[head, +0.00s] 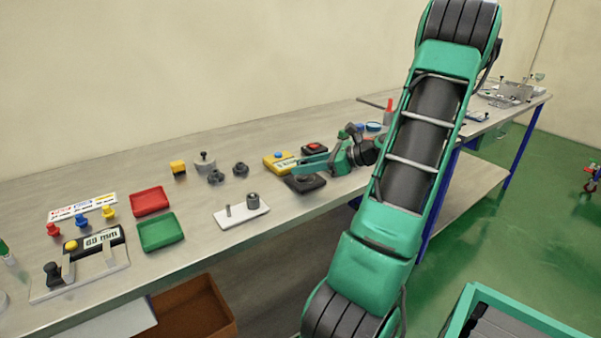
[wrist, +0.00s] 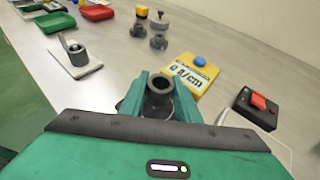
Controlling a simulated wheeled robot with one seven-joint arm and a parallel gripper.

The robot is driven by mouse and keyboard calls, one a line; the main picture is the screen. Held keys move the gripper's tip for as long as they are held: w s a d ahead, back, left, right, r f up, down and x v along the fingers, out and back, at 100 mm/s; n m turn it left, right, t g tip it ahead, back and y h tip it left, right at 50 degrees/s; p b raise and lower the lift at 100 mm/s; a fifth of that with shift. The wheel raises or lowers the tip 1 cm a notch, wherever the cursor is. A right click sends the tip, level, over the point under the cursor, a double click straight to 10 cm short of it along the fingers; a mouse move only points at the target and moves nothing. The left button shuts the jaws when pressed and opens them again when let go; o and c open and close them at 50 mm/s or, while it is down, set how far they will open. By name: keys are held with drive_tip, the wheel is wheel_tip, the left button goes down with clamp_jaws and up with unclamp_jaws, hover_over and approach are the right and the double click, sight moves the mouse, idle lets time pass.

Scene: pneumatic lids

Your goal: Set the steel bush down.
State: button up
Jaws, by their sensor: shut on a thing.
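My gripper (head: 312,165) is over the table in the head view. In the wrist view its green fingers (wrist: 160,103) are shut on the steel bush (wrist: 160,84), a dark grey hollow ring seen from above with its bore open. The fingers hide its lower part, and I cannot tell whether it touches anything below. A dark flat block (head: 305,184) lies under the gripper in the head view.
A yellow gauge (wrist: 195,75) with a blue button is close by; a black box with a red button (wrist: 258,101) stands right. A white plate (head: 232,219) carries a pin and dark cylinder. Red (head: 150,202) and green (head: 161,233) trays and several grey knobs (head: 241,169) lie left.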

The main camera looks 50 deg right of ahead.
drive_tip(key=shift+f, duration=0.85)
drive_tip(key=shift+f, duration=0.1)
drive_tip(key=o, duration=1.1)
drive_tip(key=shift+o, duration=0.2)
drive_tip(key=shift+s, duration=0.1)
drive_tip(key=v, duration=1.2)
drive_tip(key=shift+d, duration=0.1)
